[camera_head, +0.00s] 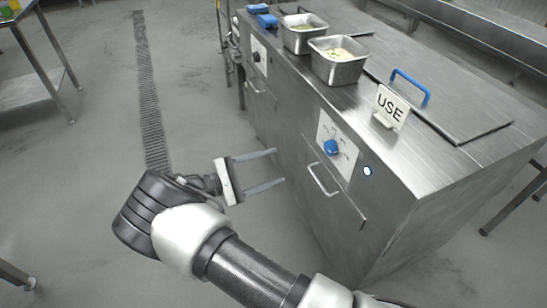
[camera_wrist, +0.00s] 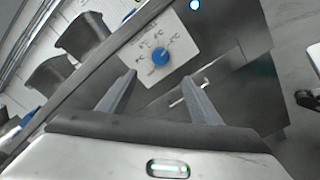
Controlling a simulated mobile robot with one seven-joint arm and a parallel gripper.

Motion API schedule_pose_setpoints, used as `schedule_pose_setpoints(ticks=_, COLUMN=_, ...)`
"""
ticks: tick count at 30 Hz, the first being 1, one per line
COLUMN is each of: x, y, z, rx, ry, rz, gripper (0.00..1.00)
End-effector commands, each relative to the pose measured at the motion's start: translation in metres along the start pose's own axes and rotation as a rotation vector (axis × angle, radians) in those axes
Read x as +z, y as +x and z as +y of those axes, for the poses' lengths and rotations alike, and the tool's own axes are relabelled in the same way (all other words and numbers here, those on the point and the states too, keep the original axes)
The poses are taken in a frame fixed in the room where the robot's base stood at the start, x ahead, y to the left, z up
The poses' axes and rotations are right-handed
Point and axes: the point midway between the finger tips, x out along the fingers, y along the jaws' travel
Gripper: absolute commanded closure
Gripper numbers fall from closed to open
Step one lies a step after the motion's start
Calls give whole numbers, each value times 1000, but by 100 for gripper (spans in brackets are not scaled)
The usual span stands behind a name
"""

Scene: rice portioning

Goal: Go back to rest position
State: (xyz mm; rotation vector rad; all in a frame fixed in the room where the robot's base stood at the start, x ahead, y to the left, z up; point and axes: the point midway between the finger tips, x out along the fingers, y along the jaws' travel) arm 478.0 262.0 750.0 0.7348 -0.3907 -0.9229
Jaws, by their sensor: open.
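My gripper (camera_head: 278,168) is open and empty, with its two long fingers apart. In the head view it is in the air over the floor, left of the steel cabinet's front, at about the height of its doors. In the wrist view my gripper (camera_wrist: 163,92) points toward the cabinet front, with a white dial panel (camera_wrist: 162,50) and its blue knob (camera_wrist: 160,56) showing beyond and between the fingers. Nothing is between the fingers. I cannot tell how close the fingertips are to the cabinet.
The steel cabinet (camera_head: 420,170) bears two metal pans, a rear one (camera_head: 303,40) and a nearer one (camera_head: 338,68) with pale food. A "USE" sign (camera_head: 390,106) and a blue-handled lid (camera_head: 450,100) are on top. A door handle (camera_head: 322,180) sticks out.

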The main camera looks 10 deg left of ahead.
Motion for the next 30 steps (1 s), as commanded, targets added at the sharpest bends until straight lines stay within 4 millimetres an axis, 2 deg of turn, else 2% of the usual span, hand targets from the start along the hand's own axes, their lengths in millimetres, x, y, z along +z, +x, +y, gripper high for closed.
schedule_pose_setpoints(ticks=7, x=4, y=5, z=2, rx=-25, ry=5, rz=-1, gripper=41)
schedule_pose_setpoints(ticks=11, x=25, y=31, z=10, rx=-171, ry=33, rz=0, gripper=41)
schedule_pose_setpoints(ticks=15, x=71, y=74, z=15, rx=-452, ry=106, rz=19, gripper=41)
schedule_pose_setpoints(ticks=21, x=146, y=116, z=13, rx=-837, ry=267, rz=84, gripper=41)
schedule_pose_setpoints(ticks=25, x=197, y=131, z=11, rx=-1042, ry=407, rz=143, gripper=41)
schedule_pose_setpoints(ticks=30, x=263, y=137, z=7, rx=-1249, ry=626, rz=229, gripper=41)
